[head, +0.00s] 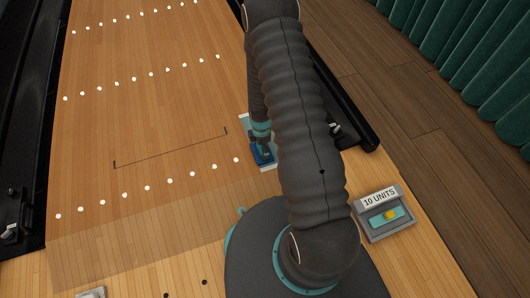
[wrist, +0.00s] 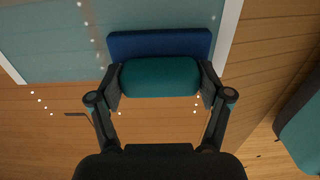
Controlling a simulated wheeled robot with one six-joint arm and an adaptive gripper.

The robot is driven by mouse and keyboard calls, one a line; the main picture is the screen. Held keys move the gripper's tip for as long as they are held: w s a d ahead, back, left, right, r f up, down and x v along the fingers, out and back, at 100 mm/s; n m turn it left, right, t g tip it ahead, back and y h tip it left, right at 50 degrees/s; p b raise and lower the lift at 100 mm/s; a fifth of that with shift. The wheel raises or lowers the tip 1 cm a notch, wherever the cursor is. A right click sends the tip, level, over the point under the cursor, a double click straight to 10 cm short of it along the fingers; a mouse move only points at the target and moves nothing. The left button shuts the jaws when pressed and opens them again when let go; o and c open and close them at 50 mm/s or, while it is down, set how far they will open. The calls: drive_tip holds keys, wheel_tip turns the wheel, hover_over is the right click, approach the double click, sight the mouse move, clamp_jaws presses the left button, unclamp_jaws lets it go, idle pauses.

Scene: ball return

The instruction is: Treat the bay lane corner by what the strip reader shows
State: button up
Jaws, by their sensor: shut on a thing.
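My gripper (head: 262,140) is at the right side of the lane, low over its surface. In the wrist view my gripper (wrist: 160,85) is shut on the teal grip of a tool with a blue block or pad (wrist: 160,43) beyond it. The blue pad also shows in the head view (head: 264,155). It is over a pale teal patch with white edges (wrist: 60,45), partly hidden by my arm in the head view. I cannot tell whether the pad touches the patch. The grey reader (head: 385,213) reads "10 UNITS" and holds a teal strip with a yellow mark (head: 390,214).
The wooden lane (head: 140,110) has rows of white dots and a thin dark bracket line (head: 170,147). Black gutters run along both sides. Green curtains (head: 480,50) hang at the right. A small grey object (head: 90,293) shows at the bottom edge. The lane's left and middle are clear.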

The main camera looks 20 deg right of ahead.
drive_tip(key=shift+w, duration=0.8)
drive_tip(key=shift+w+f+b, duration=0.15)
drive_tip(key=shift+w+b, duration=0.85)
drive_tip(key=shift+w, duration=7.05)
wheel_tip(320, 180, up, 7)
drive_tip(key=p, duration=0.2)
drive_tip(key=shift+p, duration=0.3)
drive_tip(key=shift+m, duration=0.3)
